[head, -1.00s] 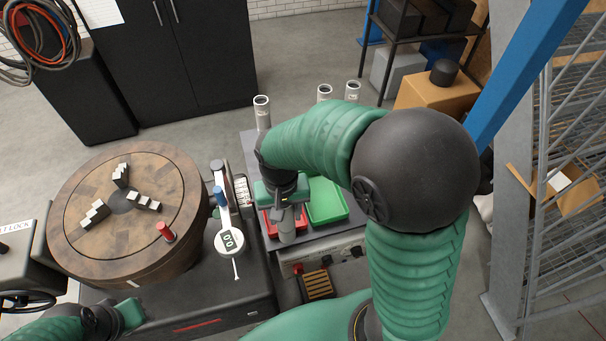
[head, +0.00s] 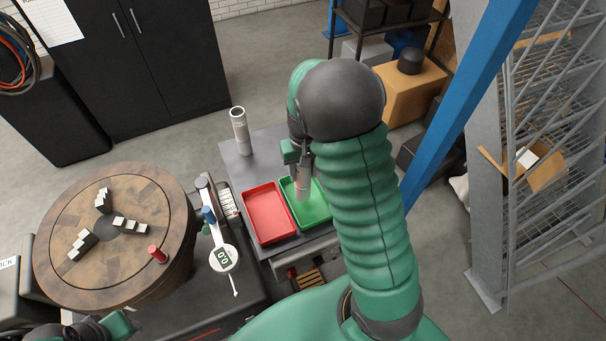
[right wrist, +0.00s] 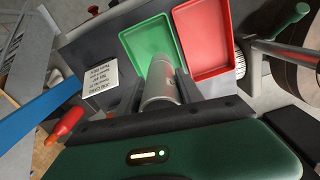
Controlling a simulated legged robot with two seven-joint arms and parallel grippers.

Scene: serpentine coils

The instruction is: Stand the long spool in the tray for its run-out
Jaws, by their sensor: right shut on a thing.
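My right gripper (head: 302,165) is shut on a grey cylindrical spool (head: 303,184). The spool is roughly upright, with its lower end over or in the green tray (head: 318,214); I cannot tell whether it touches the floor of the tray. In the right wrist view the spool (right wrist: 160,84) sits between the dark fingers (right wrist: 163,92), with the green tray (right wrist: 139,40) beyond it. The red tray (head: 268,213) is empty, beside the green one. Another grey spool (head: 239,128) stands upright at the back left of the bench. My left gripper (head: 118,323) is partly seen at the bottom left.
A round wooden turntable (head: 62,250) with black-and-white stepped blocks and a red peg (head: 157,254) stands at left. A gauge with a round display (head: 223,257) stands between it and the trays. A printed white block (right wrist: 100,78) lies beside the green tray.

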